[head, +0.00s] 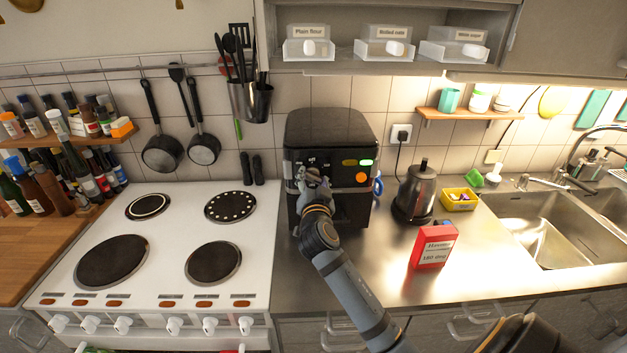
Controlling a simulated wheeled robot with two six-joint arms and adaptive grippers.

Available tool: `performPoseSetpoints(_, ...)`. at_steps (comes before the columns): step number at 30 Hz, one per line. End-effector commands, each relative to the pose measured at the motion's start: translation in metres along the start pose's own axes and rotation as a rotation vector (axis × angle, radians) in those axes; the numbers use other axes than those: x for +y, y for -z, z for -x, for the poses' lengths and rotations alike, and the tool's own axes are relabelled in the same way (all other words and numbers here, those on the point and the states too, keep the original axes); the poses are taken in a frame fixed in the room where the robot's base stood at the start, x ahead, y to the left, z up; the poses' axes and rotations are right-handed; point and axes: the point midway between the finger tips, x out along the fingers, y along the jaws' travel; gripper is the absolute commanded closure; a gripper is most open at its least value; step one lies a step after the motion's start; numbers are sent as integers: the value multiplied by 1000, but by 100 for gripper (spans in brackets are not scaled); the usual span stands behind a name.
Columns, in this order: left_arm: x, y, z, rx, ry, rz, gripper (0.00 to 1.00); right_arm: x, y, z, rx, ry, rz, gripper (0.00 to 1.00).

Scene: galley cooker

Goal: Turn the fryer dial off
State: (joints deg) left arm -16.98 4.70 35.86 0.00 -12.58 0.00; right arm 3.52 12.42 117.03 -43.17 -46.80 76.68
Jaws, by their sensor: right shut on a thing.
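The black fryer (331,138) stands on the steel counter, right of the white cooker. Its front panel shows small white markings, with "off" near the top left, and lit green and orange spots at the right. My right gripper (312,178) is at the left part of that panel, where the dial is. It is shut on the dial, which is mostly hidden behind the fingers. The dial's pointer direction cannot be made out. My left gripper is not in view.
A red box (434,245) and a dark kettle (415,193) stand on the counter to the right, with a yellow tub (459,199) behind. The white cooker (171,290) is at the left, the sink (550,220) at the far right.

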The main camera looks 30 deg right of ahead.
Motion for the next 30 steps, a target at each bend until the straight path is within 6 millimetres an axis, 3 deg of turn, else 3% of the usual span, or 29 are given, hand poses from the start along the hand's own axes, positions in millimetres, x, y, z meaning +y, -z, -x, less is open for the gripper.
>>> performPoseSetpoints(11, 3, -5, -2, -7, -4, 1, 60, 0, -1, 0, -2, -2, 167, 77)
performPoseSetpoints(30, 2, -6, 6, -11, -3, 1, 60, -3, -1, 0, -4, -1, 768, 77)
